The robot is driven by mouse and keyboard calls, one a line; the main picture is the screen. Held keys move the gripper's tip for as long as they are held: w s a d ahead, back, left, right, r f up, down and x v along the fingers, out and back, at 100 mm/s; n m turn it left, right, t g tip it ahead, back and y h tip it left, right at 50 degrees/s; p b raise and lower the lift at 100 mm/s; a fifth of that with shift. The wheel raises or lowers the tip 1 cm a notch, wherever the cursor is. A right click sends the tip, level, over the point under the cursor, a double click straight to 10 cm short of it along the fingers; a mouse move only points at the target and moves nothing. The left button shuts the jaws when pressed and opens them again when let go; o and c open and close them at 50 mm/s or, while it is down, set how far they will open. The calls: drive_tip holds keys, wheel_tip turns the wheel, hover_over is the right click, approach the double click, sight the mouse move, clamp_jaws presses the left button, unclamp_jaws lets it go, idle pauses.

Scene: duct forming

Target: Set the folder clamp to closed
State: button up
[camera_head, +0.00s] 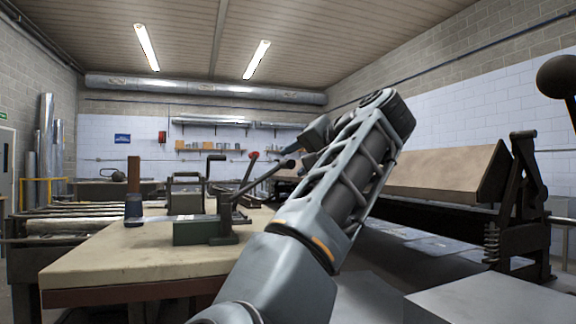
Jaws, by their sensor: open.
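The folder (440,172) is the long machine at the right, with a tan beam and a dark end frame (525,195). A dark lever with a round black knob (558,76) rises at the far right edge; its lower end is out of view, so I cannot tell its link to the clamp or the clamp's state. My arm rises from the bottom middle and bends at the top. My gripper (306,142) is partly hidden behind it, left of the folder and far from that knob. It is open; I see nothing held. Its fingertips are not clear.
A wooden workbench (110,262) fills the left front. On it are a green-based lever tool (195,232) with a black-knobbed arm close to my gripper in the picture, and a wooden-handled tool (133,190). A grey box top (490,298) is at lower right.

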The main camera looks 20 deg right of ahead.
drive_tip(key=shift+x, duration=2.2)
clamp_jaws()
